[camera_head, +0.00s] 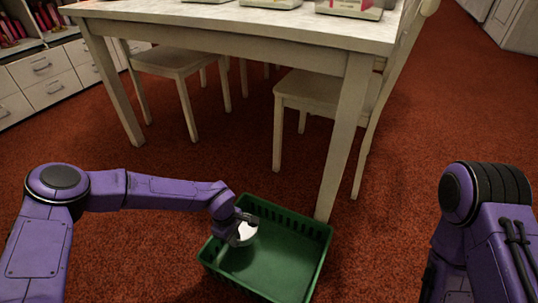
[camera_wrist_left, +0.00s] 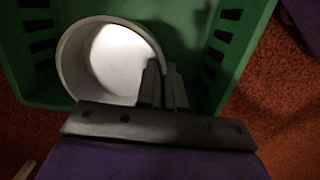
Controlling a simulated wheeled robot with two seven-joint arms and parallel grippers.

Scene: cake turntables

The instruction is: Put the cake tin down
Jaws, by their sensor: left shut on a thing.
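The cake tin (camera_head: 243,233) is a round, pale, open-topped tin. My left gripper (camera_head: 236,226) is shut on its wall and holds it at the left part of the green crate (camera_head: 309,262). In the left wrist view the tin (camera_wrist_left: 72,72) shows its open mouth and bright inside. The left gripper's fingers (camera_wrist_left: 165,88) pinch its rim at the lower right. The green crate (camera_wrist_left: 185,12) surrounds the tin in that view. I cannot tell whether the tin's base touches the crate floor. My right gripper is not in view; only my right arm shows at the right.
A white table (camera_head: 260,25) stands behind the crate, one leg close to the crate's back edge. Chairs (camera_head: 320,92) stand under and beside it. Drawers (camera_head: 45,80) line the far left. Red carpet (camera_head: 400,190) is clear to the right of the crate.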

